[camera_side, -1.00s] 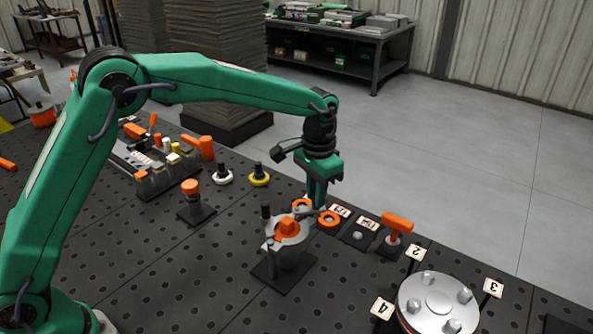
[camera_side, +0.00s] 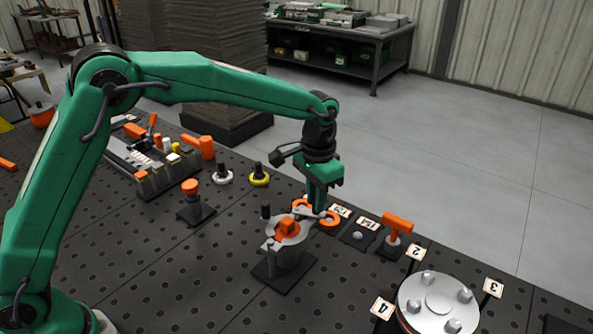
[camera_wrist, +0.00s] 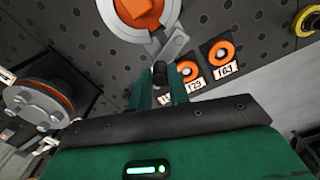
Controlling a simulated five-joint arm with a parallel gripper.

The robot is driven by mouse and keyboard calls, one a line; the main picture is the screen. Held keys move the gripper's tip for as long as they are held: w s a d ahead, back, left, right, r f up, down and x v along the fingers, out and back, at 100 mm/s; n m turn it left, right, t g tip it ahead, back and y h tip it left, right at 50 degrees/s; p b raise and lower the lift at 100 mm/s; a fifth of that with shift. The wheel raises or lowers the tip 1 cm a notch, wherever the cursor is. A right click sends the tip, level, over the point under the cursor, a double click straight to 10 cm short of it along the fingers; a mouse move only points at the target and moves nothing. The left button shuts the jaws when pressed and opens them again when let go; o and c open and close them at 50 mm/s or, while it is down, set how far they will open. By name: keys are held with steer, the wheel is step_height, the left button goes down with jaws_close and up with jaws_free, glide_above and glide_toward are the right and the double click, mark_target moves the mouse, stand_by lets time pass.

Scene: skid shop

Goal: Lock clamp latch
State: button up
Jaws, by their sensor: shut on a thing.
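The clamp (camera_side: 285,262) is a grey round body on a dark square base, with an orange block (camera_side: 287,228) in its top. In the wrist view the clamp's grey ring (camera_wrist: 169,22) curves around the orange block (camera_wrist: 138,10). A grey latch arm (camera_wrist: 176,43) reaches from the ring toward my gripper and bears a dark knob (camera_wrist: 160,70). My gripper (camera_side: 318,210) is beside the clamp on its right, pointing down. It is shut on the dark latch knob, which sits between the fingers. The fingers partly hide the latch.
Orange rings (camera_side: 329,219) with numbered cards lie just right of my gripper. An orange-handled tool (camera_side: 397,224) stands further right. A flange with bolts and numbered flags (camera_side: 440,300) is at the lower right. The table's front left is clear.

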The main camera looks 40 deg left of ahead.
steer(key=shift+s+d, duration=0.1)
steer(key=shift+s, duration=0.8)
stand_by(0.5)
steer(key=o, duration=1)
steer(key=shift+c, duration=0.2)
steer(key=shift+r, duration=0.2)
steer(key=shift+r, duration=1.35)
steer(key=shift+r, duration=0.1)
